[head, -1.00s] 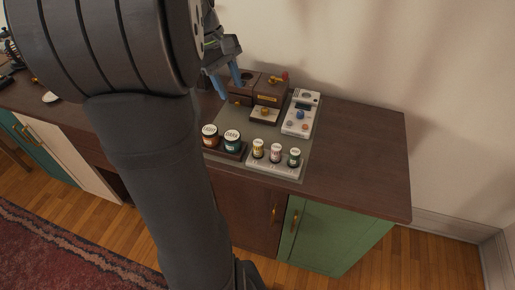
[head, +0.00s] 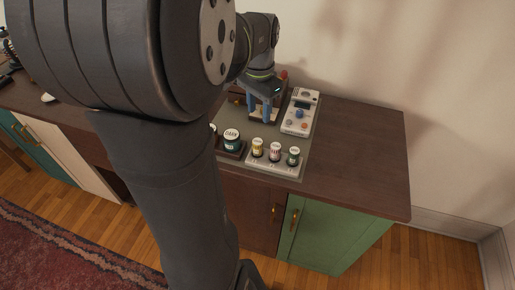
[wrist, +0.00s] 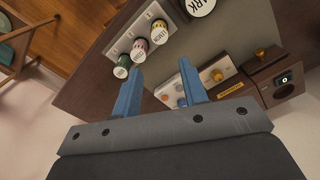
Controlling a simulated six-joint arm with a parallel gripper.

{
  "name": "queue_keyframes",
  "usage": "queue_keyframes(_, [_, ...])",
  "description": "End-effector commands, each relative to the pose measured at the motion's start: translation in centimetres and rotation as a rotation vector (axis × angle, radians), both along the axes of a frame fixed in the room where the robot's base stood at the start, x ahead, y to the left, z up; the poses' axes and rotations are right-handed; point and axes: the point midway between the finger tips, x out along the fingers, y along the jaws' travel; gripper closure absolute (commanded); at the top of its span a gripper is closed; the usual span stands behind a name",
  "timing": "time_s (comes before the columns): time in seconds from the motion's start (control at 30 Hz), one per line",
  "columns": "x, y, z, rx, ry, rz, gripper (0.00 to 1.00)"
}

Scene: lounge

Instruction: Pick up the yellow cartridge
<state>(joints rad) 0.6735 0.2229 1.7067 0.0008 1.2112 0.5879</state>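The yellow cartridge (head: 257,147) has a pale lid and stands upright at the left end of a white rack (head: 272,165), beside a pink-labelled one (head: 275,151) and a green one (head: 294,156). In the wrist view, the yellow cartridge (wrist: 159,31) is at the rack's end nearest the DARK jar. My gripper (head: 260,117) is open and points down, behind the cartridges in the head view. In the wrist view, nothing is between its blue fingers (wrist: 163,73); the yellow cartridge is beyond them, apart from them.
The DARK jar (head: 232,140) stands left of the rack; another jar is mostly hidden by my arm. A white device (head: 300,112) with knobs is right of my gripper. A brown wooden unit (wrist: 265,84) stands behind. The cabinet top (head: 360,150) is clear at right.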

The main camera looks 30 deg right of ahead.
Motion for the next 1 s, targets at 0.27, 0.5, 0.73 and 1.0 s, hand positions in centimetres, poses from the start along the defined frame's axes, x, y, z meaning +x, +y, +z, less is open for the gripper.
queue_keyframes(0.27, [-0.1, 0.1, -6.3, 0.003, 0.005, 0.003, 0.60])
queue_keyframes(0.5, [0.0, 0.1, -9.3, 0.000, 0.002, 0.003, 0.60])
queue_keyframes(0.73, [-0.1, 0.3, -11.4, 0.003, 0.005, 0.004, 0.60])
queue_keyframes(1.0, [-0.1, 0.4, -14.6, 0.000, 0.003, 0.003, 0.60])
